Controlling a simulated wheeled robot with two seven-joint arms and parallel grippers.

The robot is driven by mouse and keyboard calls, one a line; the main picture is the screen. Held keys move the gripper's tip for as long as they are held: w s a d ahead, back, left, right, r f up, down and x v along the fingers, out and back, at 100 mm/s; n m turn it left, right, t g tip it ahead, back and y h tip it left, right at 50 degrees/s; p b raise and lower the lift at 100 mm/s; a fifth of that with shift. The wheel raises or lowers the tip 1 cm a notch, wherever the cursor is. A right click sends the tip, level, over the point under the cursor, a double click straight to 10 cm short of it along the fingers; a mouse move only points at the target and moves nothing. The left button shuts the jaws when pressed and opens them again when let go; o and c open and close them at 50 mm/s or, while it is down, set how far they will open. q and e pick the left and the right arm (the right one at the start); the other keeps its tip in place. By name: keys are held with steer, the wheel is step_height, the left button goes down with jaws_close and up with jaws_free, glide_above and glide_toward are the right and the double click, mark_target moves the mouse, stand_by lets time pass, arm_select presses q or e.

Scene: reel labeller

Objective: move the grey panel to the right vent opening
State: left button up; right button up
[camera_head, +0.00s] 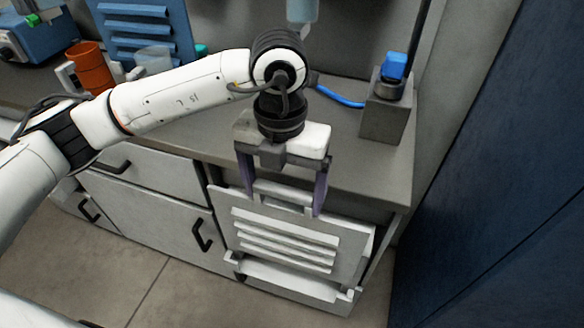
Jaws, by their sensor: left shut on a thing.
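The grey panel (285,243) is a light grey slatted plate in front of the right part of the cabinet, below the counter. It looks roughly upright. My left gripper (284,200) reaches down from above, its two purple-sided fingers at the panel's top edge, and it is shut on the panel's raised grip. The right vent opening is mostly hidden behind the panel; a dark gap (365,212) shows above the panel's right side. Whether the panel touches the cabinet front cannot be told. My right gripper is not in view.
The counter (220,150) overhangs the cabinet. A grey block with a blue top (385,118) stands at its right end. An orange cup (92,68) and a blue slatted panel (147,30) are at the back left. A white ledge (290,280) juts out below the panel. A dark blue wall stands right.

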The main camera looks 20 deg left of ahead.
arm_select(q)
steer(key=shift+w, duration=0.25)
steer(key=shift+s+f+b, duration=0.15)
steer(key=shift+f+b, duration=0.2)
steer(key=shift+f, duration=0.1)
steer(key=shift+f+b, duration=0.4)
steer(key=shift+f, duration=0.25)
steer(key=shift+f+b, duration=0.4)
steer(key=shift+f, duration=0.5)
